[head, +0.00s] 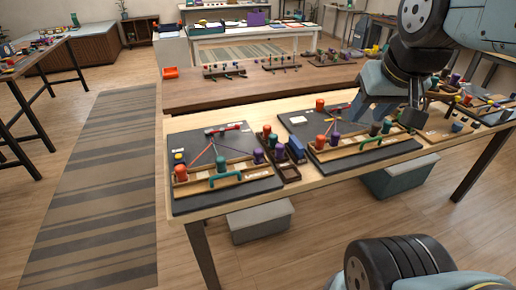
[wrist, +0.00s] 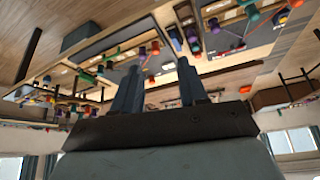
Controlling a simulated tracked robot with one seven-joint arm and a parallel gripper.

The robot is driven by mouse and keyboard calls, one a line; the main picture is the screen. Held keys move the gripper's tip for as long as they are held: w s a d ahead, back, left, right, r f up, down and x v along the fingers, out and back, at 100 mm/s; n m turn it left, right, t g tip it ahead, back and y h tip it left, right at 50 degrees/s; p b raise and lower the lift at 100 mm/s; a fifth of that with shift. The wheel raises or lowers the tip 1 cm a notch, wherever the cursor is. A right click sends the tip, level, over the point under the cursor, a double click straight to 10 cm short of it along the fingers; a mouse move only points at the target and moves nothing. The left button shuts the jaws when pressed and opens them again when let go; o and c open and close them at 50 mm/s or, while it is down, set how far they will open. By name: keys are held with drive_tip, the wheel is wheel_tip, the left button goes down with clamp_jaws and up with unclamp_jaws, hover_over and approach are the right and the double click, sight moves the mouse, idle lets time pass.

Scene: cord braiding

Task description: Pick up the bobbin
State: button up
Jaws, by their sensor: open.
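Several bobbins stand on two dark braiding boards, and I cannot tell which one the task means. The right board (head: 296,121) carries a red bobbin (head: 320,104) at its back, and a red bobbin (head: 320,142) and a purple bobbin (head: 334,139) at its front left. The left board (head: 205,199) has a red bobbin (head: 181,172), a green bobbin (head: 220,164) and a purple bobbin (head: 258,156). My gripper (head: 388,113) is open above the right board's right part. The wrist view shows its fingers (wrist: 157,70) apart and empty.
A narrow wooden tray (head: 290,176) with bobbins and a blue block (head: 297,147) sits between the boards. A brown table (head: 215,92) behind holds more braiding sets and an orange tray (head: 170,72). A striped rug lies left.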

drive_tip(key=shift+o, duration=0.7)
drive_tip(key=shift+w, duration=0.1)
drive_tip(key=m+g+y, duration=0.3)
drive_tip(key=m+y, duration=0.1)
drive_tip(key=m, duration=2)
hover_over(259, 150)
drive_tip(key=s+d, duration=0.3)
drive_tip(key=d, duration=0.1)
wheel_tip(259, 150, down, 18)
drive_tip(key=x, duration=1.3)
drive_tip(key=shift+w+d+f, duration=0.1)
drive_tip(key=shift+c, duration=0.3)
drive_tip(key=c, duration=0.8)
